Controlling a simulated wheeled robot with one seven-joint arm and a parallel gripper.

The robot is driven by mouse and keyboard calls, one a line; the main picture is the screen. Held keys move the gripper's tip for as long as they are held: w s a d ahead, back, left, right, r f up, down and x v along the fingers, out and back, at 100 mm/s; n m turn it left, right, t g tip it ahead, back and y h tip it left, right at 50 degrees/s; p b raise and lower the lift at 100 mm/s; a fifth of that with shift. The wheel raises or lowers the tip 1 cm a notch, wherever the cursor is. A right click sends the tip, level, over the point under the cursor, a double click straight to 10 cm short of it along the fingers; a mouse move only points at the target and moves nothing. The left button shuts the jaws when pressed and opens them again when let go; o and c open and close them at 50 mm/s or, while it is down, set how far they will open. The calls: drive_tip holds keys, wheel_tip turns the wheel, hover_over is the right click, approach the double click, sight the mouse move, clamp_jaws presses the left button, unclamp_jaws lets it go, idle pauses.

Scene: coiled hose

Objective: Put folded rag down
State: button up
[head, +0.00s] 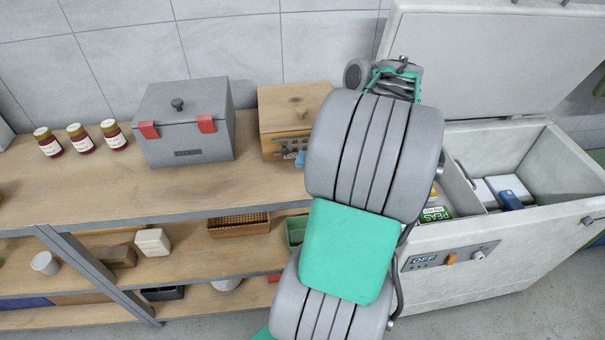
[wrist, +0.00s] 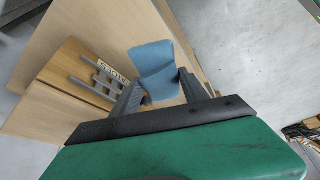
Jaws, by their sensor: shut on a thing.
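The folded rag (wrist: 153,57) is a blue cloth with a crease across it. In the wrist view it lies between the fingertips of my gripper (wrist: 158,92), which is shut on it. In the head view only a small blue bit of the rag (head: 300,159) shows at the left edge of my arm, in front of the wooden box. My arm hides the gripper in the head view. The wooden workbench top (head: 200,182) lies below; I cannot tell whether the rag touches it.
A wooden box (head: 285,110) stands close to the rag. A grey toolbox (head: 185,125) with red latches and several jars (head: 82,139) stand further left. An open chest freezer (head: 450,285) is at the right. The bench's front strip is clear.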

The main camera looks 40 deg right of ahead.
hover_over(298, 180)
drive_tip(key=s, duration=0.1)
drive_tip(key=f, duration=0.4)
drive_tip(key=shift+d+f, duration=0.3)
drive_tip(key=shift+f, duration=0.05)
wheel_tip(298, 180, down, 3)
drive_tip(key=shift+d+r+p, duration=0.1)
drive_tip(key=shift+r+p, duration=0.1)
drive_tip(key=shift+p, duration=0.25)
drive_tip(key=shift+s, duration=0.1)
drive_tip(key=shift+f, duration=0.15)
